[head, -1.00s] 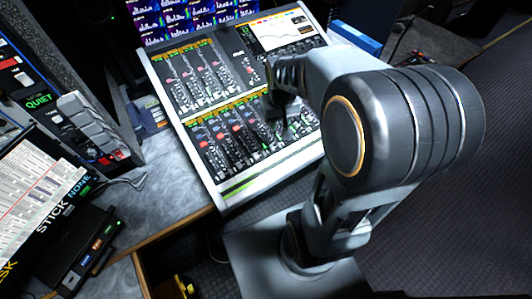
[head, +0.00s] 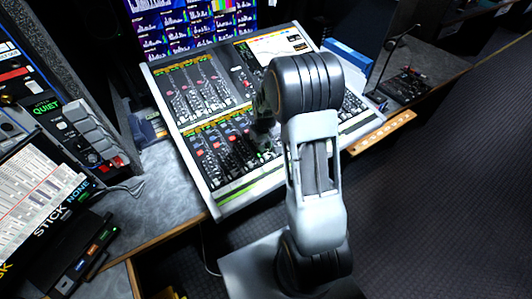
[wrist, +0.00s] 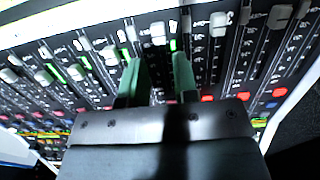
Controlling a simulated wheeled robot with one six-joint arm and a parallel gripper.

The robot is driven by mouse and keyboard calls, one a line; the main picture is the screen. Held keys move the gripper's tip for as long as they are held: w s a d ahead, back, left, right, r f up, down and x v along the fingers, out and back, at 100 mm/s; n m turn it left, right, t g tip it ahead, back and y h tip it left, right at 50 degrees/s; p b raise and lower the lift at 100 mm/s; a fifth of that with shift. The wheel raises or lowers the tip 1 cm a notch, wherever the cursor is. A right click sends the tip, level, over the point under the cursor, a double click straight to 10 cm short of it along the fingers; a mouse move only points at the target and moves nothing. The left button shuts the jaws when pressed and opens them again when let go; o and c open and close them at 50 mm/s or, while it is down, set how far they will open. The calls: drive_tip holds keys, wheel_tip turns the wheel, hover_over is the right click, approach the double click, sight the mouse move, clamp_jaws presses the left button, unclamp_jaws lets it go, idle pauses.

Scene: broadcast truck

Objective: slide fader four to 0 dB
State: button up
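The mixing console (head: 222,193) stands on the desk, with its fader bank (head: 235,155) in the lower half. In the wrist view several fader caps show in their slots, and a pale fader cap (wrist: 158,33) lies ahead of the gap between my fingertips. I cannot read strip numbers or dB marks, so I cannot tell which is fader four. My gripper (wrist: 157,62) has its two green fingers apart over the strips, with nothing seen between them. In the head view my gripper (head: 262,132) is dark and partly hidden behind my arm above the bank.
Screens (head: 195,20) stand behind the console. A button panel (head: 88,130) and a black box (head: 75,255) are to the left. A blue box (head: 345,55) is at the back right. Dark floor is open at the right.

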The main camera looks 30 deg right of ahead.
sight(266, 155)
drive_tip(key=shift+f, duration=2.8)
clamp_jaws()
